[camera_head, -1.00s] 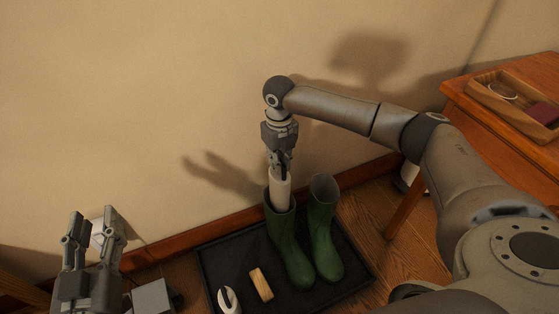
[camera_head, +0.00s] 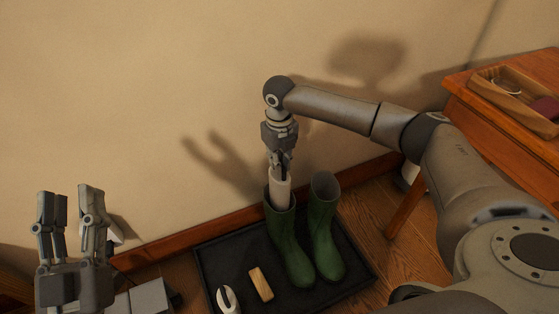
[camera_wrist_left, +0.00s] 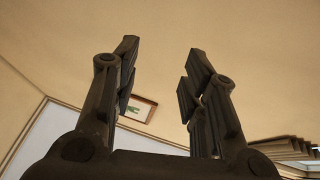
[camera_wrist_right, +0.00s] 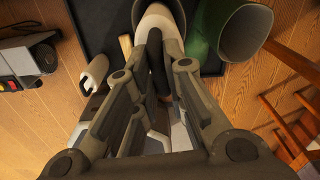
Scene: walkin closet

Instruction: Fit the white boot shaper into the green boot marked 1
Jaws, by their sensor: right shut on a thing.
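Two green boots stand upright on a dark tray (camera_head: 218,262) by the wall. The left green boot (camera_head: 287,245) has the white boot shaper (camera_head: 280,188) upright in its shaft opening, with its upper part sticking out. My right gripper (camera_head: 279,168) is above this boot, shut on the shaper's top. The right green boot (camera_head: 324,228) is empty at its opening; it also shows in the right wrist view (camera_wrist_right: 243,28). I cannot make out a number on either boot. My left gripper (camera_head: 72,208) is raised at the far left, open and empty.
A wooden block (camera_head: 261,284) and a white piece with a dark slot (camera_head: 228,299) lie on the tray. A grey box (camera_head: 150,296) is at lower left. A wooden table (camera_head: 490,120) with an open wooden box (camera_head: 510,95) stands at right.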

